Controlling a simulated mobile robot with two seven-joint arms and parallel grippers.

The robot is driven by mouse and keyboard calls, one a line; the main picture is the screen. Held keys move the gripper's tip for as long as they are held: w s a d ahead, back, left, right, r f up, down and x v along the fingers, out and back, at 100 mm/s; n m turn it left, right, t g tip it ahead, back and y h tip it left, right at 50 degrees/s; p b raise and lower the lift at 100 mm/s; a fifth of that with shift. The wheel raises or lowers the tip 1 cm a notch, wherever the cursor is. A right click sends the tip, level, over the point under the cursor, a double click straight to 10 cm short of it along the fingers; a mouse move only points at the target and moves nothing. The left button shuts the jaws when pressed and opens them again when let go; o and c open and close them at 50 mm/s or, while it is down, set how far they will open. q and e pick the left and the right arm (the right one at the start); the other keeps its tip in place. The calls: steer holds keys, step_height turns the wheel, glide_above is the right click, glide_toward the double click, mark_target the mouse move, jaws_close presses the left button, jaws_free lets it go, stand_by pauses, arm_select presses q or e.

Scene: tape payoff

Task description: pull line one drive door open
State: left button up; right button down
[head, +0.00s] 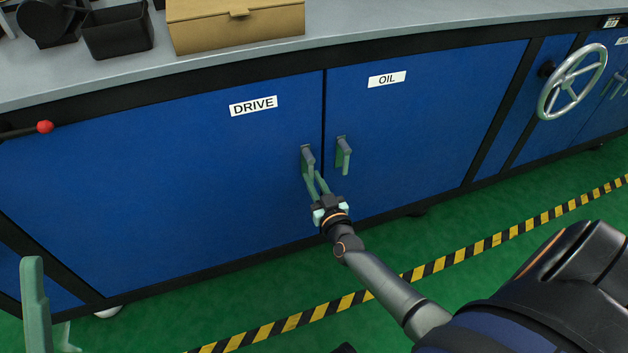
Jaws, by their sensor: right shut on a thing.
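The blue drive door (170,190) carries a white DRIVE label (253,106) and looks closed, flush with the door beside it. Its upright grey handle (307,158) is near the door's right edge. My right gripper (314,178) reaches up from below right and is shut on this handle, with its fingers covering the lower part. My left gripper (40,310) shows only in part at the bottom left corner, away from the door; its opening cannot be made out.
The blue OIL door (430,130) with its own handle (343,155) is just to the right. A silver handwheel (572,82) stands out farther right. A red-knobbed lever (44,127) is at left. A black bin (118,34) and cardboard box (235,24) sit on the grey top. Green floor in front is clear.

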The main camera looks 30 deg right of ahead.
steer(key=shift+a, duration=0.15)
stand_by(0.8)
arm_select(q)
steer(key=shift+a+r+m+p, duration=0.15)
steer(key=shift+r+m+p, duration=0.15)
steer(key=shift+r+p, duration=1.4)
arm_select(e)
steer(key=w+a+r+m, duration=0.1)
steer(key=a+r+m, duration=0.3)
steer(key=m, duration=1.3)
steer(key=shift+w+a+r, duration=0.15)
steer(key=shift+a+r, duration=0.25)
arm_select(q)
steer(key=shift+r, duration=0.1)
